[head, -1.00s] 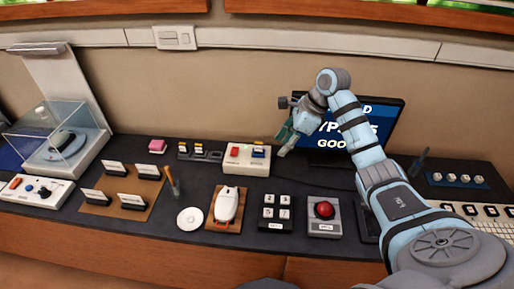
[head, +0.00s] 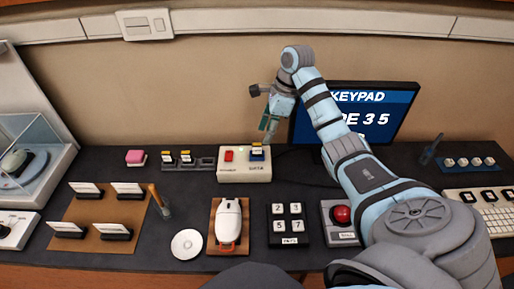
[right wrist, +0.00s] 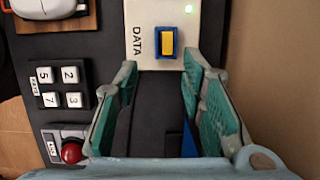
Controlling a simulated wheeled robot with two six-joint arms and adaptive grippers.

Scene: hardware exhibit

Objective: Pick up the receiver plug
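A white box marked DATA (head: 233,174) stands near the wall on the dark counter. A plug with a yellow top and blue base (head: 257,152) sits in its right side; I take this as the receiver plug. It also shows in the right wrist view (right wrist: 168,42), in line with the space between my fingers. My right gripper (head: 268,126) is above the plug, pointing down. In the right wrist view its two green-padded fingers (right wrist: 160,75) are spread, with nothing between them. The plug is just beyond the fingertips, not touched. My left gripper is not in view.
A mouse-like device (head: 228,220), a number keypad (head: 288,221) and a red button (head: 342,214) stand in front. A screen (head: 385,105) stands right of the gripper.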

